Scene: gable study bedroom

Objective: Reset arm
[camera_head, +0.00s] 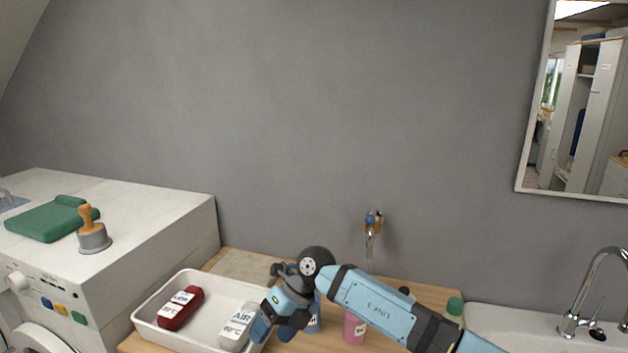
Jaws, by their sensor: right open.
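My right arm (378,308) comes in from the lower right and reaches left over the wooden counter. Its gripper (262,330) points down and left at the right side of a white tray, and is open. A grey-white bottle labelled AIR (238,325) lies in the tray just left of the fingers; I cannot tell whether they touch it. A dark red bottle (181,308) lies in the tray's left part. The white tray (140,318) stands on the wooden counter (420,291). My left gripper is not in view.
A pink bottle (354,328), a blue bottle (313,318) and a green-capped bottle (454,308) stand near my right arm, partly hidden. A white washing machine (150,215) at left carries a green folded cloth (48,222). A sink tap (590,285) is at right.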

